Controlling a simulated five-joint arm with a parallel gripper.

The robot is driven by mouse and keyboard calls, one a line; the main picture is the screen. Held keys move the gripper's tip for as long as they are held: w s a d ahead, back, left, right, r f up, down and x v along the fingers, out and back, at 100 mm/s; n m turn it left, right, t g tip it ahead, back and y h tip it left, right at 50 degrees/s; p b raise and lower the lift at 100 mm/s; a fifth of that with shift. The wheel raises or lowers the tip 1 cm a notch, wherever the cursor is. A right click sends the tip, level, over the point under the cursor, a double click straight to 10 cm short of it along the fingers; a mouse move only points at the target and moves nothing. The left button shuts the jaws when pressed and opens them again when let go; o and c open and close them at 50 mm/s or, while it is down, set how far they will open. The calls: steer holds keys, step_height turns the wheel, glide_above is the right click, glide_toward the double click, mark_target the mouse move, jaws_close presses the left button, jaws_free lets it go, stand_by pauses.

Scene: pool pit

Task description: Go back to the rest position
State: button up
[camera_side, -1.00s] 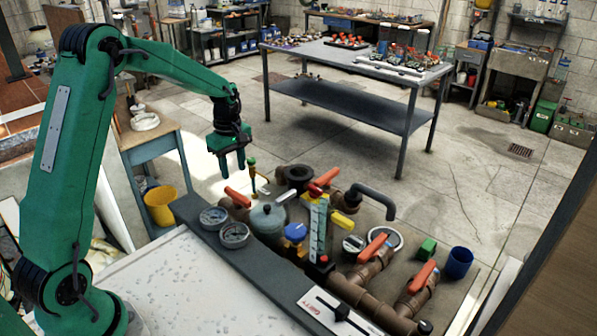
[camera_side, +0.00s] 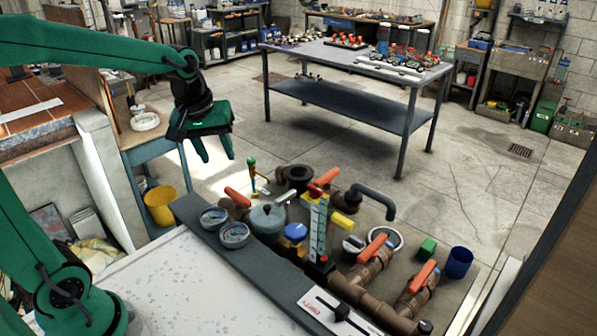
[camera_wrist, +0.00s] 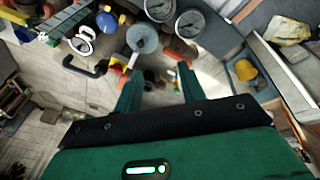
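My gripper (camera_side: 216,154) hangs in the air at the left of the side view, tilted, above the floor and behind the pipe assembly. Its two green fingers stand apart with nothing between them. In the wrist view my gripper (camera_wrist: 158,88) also shows spread, empty fingers, with pipework far beyond them. My upper arm reaches in from the left edge of the side view, and part of it is outside the picture.
Below are brown pipes with orange-handled valves (camera_side: 372,252), two round gauges (camera_side: 234,234), a grey filter pot (camera_side: 268,218) and a blue cup (camera_side: 459,262). A yellow bucket (camera_side: 160,206) stands left. A metal table (camera_side: 345,100) stands behind. Air around my gripper is clear.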

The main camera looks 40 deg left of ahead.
steer(key=s+d+m+t, duration=0.1)
steer(key=s+d+m, duration=0.2)
steer(key=s, duration=0.3)
steer(key=s+d+r+m+t, duration=0.1)
steer(key=s+d+m, duration=0.1)
steer(key=s+m, duration=0.3)
steer(key=shift+s+d+r+m+t, duration=0.3)
steer(key=shift+s+d, duration=0.1)
steer(key=shift+s, duration=0.5)
steer(key=shift+w, duration=0.1)
steer(key=shift+c, duration=0.4)
